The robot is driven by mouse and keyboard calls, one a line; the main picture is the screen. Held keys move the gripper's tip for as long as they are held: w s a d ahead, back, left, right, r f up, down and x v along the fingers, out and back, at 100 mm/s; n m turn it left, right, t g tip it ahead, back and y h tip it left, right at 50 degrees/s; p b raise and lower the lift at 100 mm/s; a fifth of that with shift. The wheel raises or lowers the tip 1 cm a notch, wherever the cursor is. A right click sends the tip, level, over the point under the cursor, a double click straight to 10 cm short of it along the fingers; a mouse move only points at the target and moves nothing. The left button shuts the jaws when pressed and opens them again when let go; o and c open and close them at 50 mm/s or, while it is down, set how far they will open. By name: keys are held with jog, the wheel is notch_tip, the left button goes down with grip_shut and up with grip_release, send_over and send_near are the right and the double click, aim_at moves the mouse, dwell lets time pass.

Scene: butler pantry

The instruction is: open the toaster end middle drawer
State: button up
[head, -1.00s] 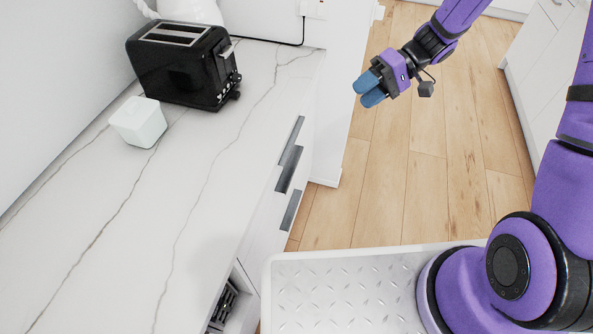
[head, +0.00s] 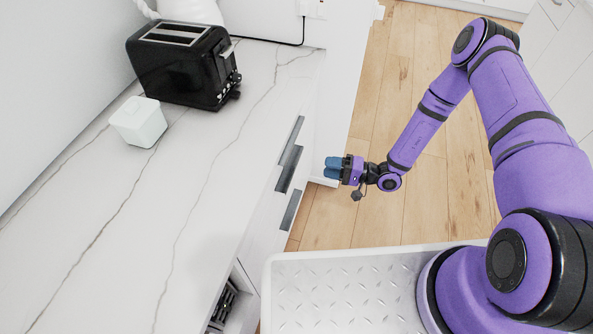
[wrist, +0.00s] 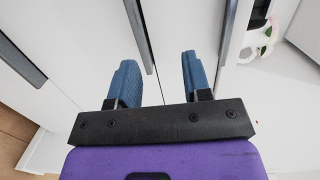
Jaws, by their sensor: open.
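The toaster end is marked by a black toaster (head: 183,64) on the counter. Below the counter edge, the white drawer fronts carry dark bar handles. The middle handle (head: 288,168) lies between two others in the head view. My gripper (head: 330,167) is open and empty to the right of the handles, with its blue fingers pointing at the drawer fronts and a gap between. In the wrist view, the open fingers (wrist: 158,72) face the fronts, and a dark handle (wrist: 140,36) shows beyond them, nearer the left finger. The drawer fronts look closed.
Other handles flank it in the wrist view, at left (wrist: 20,60) and right (wrist: 229,35). A white box (head: 138,121) stands on the counter (head: 200,190). An open compartment with dark items (head: 222,305) is nearer. Wooden floor (head: 425,200) lies right of the cabinet.

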aim_at(296, 169)
notch_tip(296, 169, down, 4)
jog(key=s+m+t, duration=0.1)
jog(key=t, duration=0.1)
jog(key=x, duration=1.1)
jog(key=shift+s+a+f, duration=0.25)
jog(key=shift+s+f, duration=0.05)
jog(key=shift+f, duration=0.05)
grip_shut()
